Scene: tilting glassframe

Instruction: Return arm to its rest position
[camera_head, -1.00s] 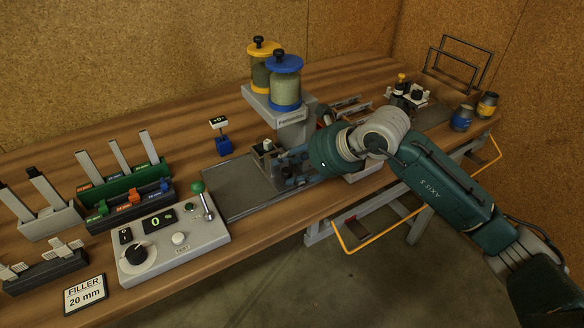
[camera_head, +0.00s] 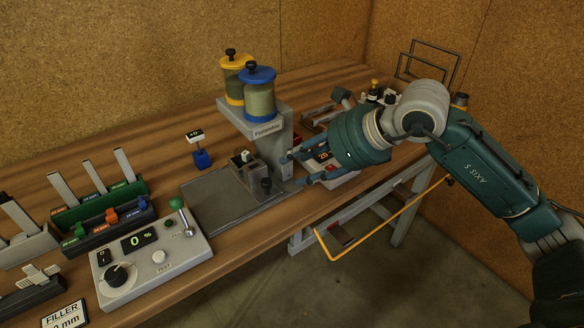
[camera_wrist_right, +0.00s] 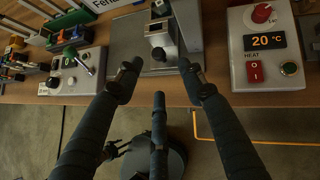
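My right gripper (camera_head: 304,168) is at the table's front side in the head view, its fingers pointing left toward the grey machine (camera_head: 268,133). In the right wrist view its fingers (camera_wrist_right: 160,88) are spread apart with nothing between them, so it is open and empty. The fingertips are apart from the small grey block with a dark knob (camera_head: 251,172) on the machine's base plate (camera_head: 218,205). That block also shows beyond the fingers in the wrist view (camera_wrist_right: 159,35). My left gripper is not in view.
Yellow-lidded (camera_head: 234,90) and blue-lidded (camera_head: 259,98) jars stand on the machine. A control box with a green-knobbed lever (camera_head: 152,262) is at front left. A heater box reading 20 °C (camera_wrist_right: 265,45) is beside the gripper. An orange rail (camera_head: 385,222) runs below the table edge.

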